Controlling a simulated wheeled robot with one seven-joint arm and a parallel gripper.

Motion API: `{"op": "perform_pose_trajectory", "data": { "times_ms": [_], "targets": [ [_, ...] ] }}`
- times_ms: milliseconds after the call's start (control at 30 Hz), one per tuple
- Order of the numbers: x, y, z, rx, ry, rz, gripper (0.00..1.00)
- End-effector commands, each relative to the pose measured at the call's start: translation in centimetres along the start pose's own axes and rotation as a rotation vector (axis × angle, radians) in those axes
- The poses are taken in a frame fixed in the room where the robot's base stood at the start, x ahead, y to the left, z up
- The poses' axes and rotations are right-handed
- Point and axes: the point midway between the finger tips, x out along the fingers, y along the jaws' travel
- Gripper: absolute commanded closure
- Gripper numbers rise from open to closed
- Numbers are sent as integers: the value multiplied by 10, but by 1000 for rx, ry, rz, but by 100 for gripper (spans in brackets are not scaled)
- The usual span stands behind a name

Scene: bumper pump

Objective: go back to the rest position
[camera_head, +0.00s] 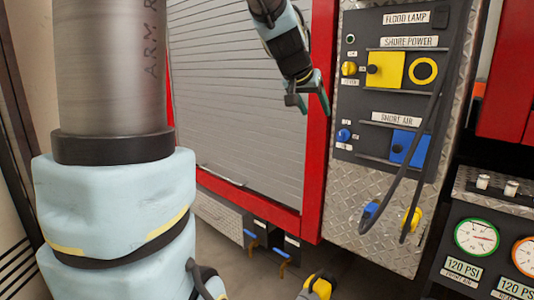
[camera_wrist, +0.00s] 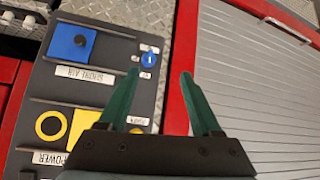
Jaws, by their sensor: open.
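My gripper (camera_head: 308,102) is open and empty, pointing down in front of the red frame, left of the control panel in the head view. In the wrist view its two green fingers (camera_wrist: 160,80) are spread apart with nothing between them. The panel (camera_head: 375,130) carries a yellow shore power cover (camera_head: 386,70) and a blue shore air cover (camera_head: 409,148). A yellow knob (camera_head: 349,69) and a blue knob (camera_head: 343,135) sit at its left side. In the wrist view the blue knob (camera_wrist: 149,59) lies just beyond the left fingertip, apparently apart from it.
A grey roller shutter (camera_head: 240,90) in a red frame (camera_head: 318,150) fills the middle. Dark hoses hang down the panel to blue and yellow plugs (camera_head: 371,209). Gauges (camera_head: 477,236) stand at the lower right. My large arm column takes up the left.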

Motion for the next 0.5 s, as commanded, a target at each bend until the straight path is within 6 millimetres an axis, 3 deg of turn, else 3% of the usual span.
{"op": "perform_pose_trajectory", "data": {
  "times_ms": [100, 300, 400, 500],
  "targets": [
    [-1, -38, 78, -92, -174, -69, 34],
    [-26, -77, 208, -246, -440, -177, 34],
    [-43, -85, 256, -305, -539, -218, 34],
    [-57, -88, 289, -343, -605, -246, 34]
  ]
}}
